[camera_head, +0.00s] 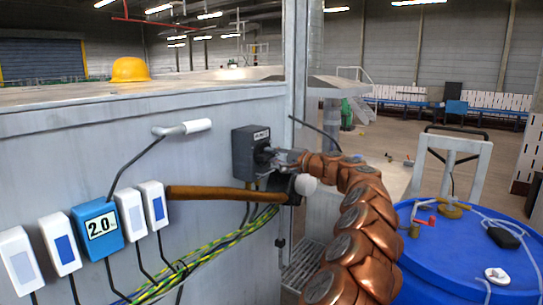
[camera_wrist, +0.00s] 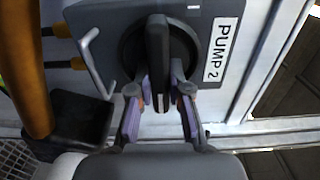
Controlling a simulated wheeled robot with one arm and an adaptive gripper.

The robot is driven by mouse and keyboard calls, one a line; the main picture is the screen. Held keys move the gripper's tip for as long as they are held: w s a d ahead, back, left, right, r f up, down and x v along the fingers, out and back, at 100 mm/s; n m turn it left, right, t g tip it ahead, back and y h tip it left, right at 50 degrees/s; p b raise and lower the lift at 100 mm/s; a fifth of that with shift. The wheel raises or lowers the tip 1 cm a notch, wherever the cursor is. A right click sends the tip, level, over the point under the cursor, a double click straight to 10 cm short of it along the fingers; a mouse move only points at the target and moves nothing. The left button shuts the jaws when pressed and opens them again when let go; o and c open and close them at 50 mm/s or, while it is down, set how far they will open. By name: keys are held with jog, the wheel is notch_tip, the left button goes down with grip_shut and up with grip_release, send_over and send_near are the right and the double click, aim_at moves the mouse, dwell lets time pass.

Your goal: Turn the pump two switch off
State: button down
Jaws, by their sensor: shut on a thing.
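The pump two switch is a dark grey box (camera_head: 243,153) on the side of the pale metal cabinet, left of centre in the head view. In the wrist view its label (camera_wrist: 222,50) reads "PUMP 2" sideways. A dark round dial there carries a raised bar handle (camera_wrist: 157,50), which runs up and down in the picture, parallel to the label text. My gripper (camera_wrist: 160,88) is shut on this handle, one finger on each side. In the head view my gripper (camera_head: 277,157) meets the front of the box, and the handle is mostly hidden.
A brown pipe (camera_head: 215,193) and a dark fitting with a white knob lie just below the box. Striped cables (camera_head: 205,258) hang beneath. A blue meter (camera_head: 98,227) and several white units are at left. A blue drum (camera_head: 440,270) stands at right.

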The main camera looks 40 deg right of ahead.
jog(key=shift+d, duration=0.1)
jog(key=c, duration=1.1)
grip_release()
jog(key=v, duration=1.2)
